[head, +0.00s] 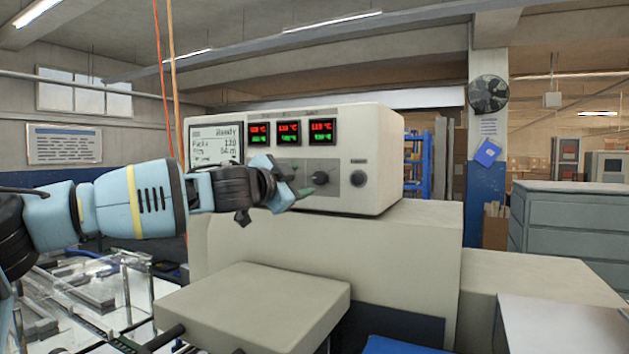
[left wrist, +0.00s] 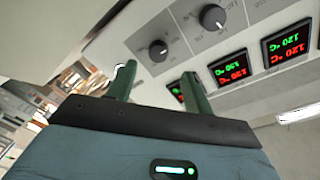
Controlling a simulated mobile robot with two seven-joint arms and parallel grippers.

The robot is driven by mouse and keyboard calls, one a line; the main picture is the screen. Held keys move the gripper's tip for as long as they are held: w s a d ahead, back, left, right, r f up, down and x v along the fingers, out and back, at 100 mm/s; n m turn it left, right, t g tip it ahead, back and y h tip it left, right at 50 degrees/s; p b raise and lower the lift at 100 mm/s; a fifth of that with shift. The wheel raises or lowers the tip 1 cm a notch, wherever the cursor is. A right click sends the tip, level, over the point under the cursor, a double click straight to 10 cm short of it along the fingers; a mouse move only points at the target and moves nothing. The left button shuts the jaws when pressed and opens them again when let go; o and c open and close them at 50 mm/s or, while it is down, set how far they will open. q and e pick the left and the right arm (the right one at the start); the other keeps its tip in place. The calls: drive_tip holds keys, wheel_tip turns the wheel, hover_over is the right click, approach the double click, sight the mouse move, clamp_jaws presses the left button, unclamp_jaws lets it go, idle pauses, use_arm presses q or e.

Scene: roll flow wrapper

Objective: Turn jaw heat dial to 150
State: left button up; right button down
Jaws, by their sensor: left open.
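The cream control box (head: 385,165) has a row of dark dials on its front, below red and green readouts. One dial (head: 320,177) shows just right of my left gripper (head: 301,181). My left gripper is open and empty, its green fingers pointing at the panel. In the left wrist view the panel looks upside down. There a dial (left wrist: 158,50) lies just beyond the gap between the fingertips (left wrist: 158,72), seemingly not touched. A second dial (left wrist: 212,17) is farther right. I cannot read the dial labels, so I cannot tell which is jaw heat.
A status screen (head: 215,143) reads Ready. A round dark fitting (head: 358,178) is right of the dials. A cream block (head: 255,300) juts out below.

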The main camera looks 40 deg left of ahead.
sight(317, 178)
use_arm(q)
drive_tip(key=shift+x, duration=3.5)
drive_tip(key=shift+d, duration=0.1)
drive_tip(key=shift+c, duration=0.2)
drive_tip(key=c, duration=0.9)
